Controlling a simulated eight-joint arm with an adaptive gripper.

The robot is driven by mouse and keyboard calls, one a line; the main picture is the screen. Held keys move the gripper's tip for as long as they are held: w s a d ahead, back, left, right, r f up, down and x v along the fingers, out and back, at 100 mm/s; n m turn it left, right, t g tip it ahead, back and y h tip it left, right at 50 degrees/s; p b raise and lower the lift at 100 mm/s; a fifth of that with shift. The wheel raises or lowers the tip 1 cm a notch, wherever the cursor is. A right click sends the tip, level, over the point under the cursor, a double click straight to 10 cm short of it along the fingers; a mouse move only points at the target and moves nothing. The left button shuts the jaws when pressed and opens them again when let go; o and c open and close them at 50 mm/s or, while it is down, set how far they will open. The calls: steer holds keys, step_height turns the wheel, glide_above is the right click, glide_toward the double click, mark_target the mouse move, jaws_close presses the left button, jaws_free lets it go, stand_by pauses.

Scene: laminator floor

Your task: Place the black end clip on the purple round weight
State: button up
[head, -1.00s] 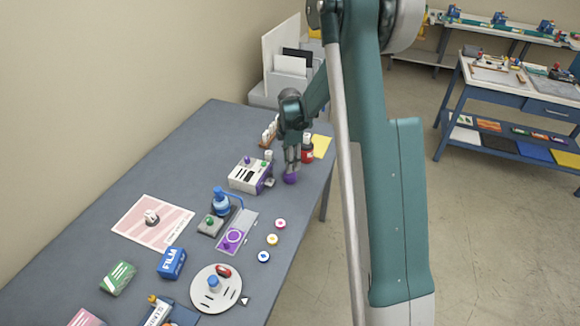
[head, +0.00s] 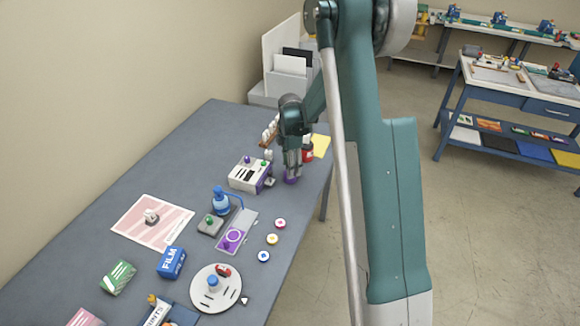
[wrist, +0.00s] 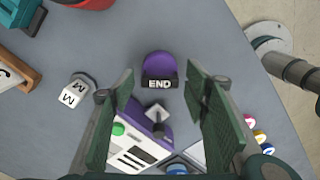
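The purple round weight (wrist: 157,62) is in the upper middle of the wrist view. A black piece lettered END (wrist: 160,84), which looks like the black end clip, is at its near side. It seems to touch or lie on the weight, but I cannot tell which. My gripper (wrist: 172,90) is open, with one finger left and one right of the pair, both apart from it. In the head view my gripper (head: 292,172) is right above the purple weight (head: 291,181), near the table's right edge. The clip cannot be made out there.
A white and purple device (head: 247,174) stands close on the left, with a lever (wrist: 157,113) near the weight.

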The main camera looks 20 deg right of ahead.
steer(key=shift+r, duration=0.15)
step_height(320, 180, up, 12)
stand_by(0.9)
stand_by(0.6)
steer(key=s+a+r+m+t, duration=0.2)
steer(key=s+a+r+m, duration=0.2)
steer(key=s+r, duration=0.4)
steer(key=s+a+r+m+t, duration=0.1)
steer(key=s+a+r+m, duration=0.35)
steer(key=s+r, duration=0.35)
steer(key=s+a+m+t, duration=0.1)
steer(key=s+a+m, duration=0.1)
steer(key=s, duration=0.6)
steer(key=s+a+r+m+t, duration=0.1)
steer(key=s+a+m, duration=0.1)
steer(key=s+m, duration=0.2)
steer(key=s+a+m+t, duration=0.2)
steer(key=s+a+m, duration=0.1)
steer(key=s, duration=0.8)
steer(key=shift+s+r, duration=0.25)
steer(key=shift+s, duration=0.05)
